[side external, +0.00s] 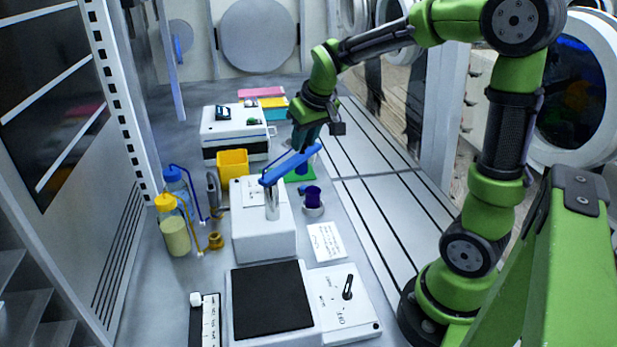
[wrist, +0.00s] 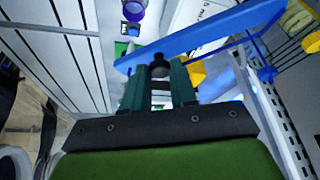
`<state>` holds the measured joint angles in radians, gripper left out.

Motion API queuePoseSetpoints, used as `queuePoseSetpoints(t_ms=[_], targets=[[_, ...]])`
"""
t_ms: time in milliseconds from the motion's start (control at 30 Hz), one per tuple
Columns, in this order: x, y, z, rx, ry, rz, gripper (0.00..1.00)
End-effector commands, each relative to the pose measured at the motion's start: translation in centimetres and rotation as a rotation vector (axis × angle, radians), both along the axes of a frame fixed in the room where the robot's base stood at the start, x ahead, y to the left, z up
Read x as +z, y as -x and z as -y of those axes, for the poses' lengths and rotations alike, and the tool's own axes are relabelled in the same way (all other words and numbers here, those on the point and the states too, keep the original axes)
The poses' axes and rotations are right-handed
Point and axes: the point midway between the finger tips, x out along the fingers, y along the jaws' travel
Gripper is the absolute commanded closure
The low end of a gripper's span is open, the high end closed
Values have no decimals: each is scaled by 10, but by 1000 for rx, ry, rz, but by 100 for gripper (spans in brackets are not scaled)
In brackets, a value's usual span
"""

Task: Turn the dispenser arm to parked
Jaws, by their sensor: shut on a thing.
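The dispenser arm (side external: 288,164) is a blue bar on a short metal post (side external: 272,203) that rises from a white box (side external: 262,236). It points from the post toward the back right. My gripper (side external: 305,150) is at its far end, pointing down, and is shut on it. In the wrist view the blue bar (wrist: 205,35) crosses just beyond my fingers (wrist: 160,72), with a dark round piece between the fingertips. The exact contact is partly hidden.
A purple cup (side external: 312,200) stands right of the box. A yellow bin (side external: 233,163) and a white instrument (side external: 235,130) are behind. A black-topped plate device (side external: 270,296) is in front. The slotted floor at right is clear.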

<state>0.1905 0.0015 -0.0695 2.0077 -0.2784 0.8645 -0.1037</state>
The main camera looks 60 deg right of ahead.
Motion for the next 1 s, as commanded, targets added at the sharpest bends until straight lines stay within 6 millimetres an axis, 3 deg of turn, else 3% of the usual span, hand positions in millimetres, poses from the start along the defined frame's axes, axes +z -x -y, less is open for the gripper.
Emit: queuePoseSetpoints(t_ms=[367, 1000], targets=[[1, 15, -3, -134, 2, 4, 100], [2, 68, -37, -718, 3, 4, 100]])
